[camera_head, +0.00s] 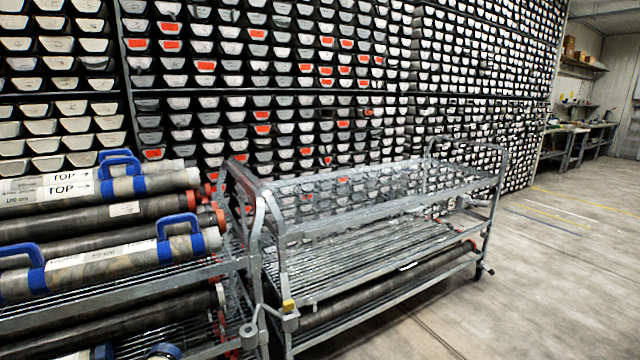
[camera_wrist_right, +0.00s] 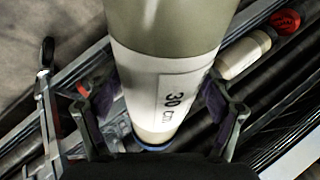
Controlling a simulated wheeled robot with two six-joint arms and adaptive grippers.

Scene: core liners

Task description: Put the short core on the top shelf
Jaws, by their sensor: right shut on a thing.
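Neither gripper shows in the head view, and neither does the short core. The top shelf (camera_head: 380,195) of the metal trolley at the middle is a bare wire shelf within a grey frame. My left gripper is in neither view.
Long cores with blue handles (camera_head: 120,248) lie on a rack at the left, close to the trolley. The trolley's middle shelf (camera_head: 360,255) is bare; a long dark core (camera_head: 390,290) lies on its bottom shelf. Stacked trays (camera_head: 300,60) fill the back. Floor at right is clear.

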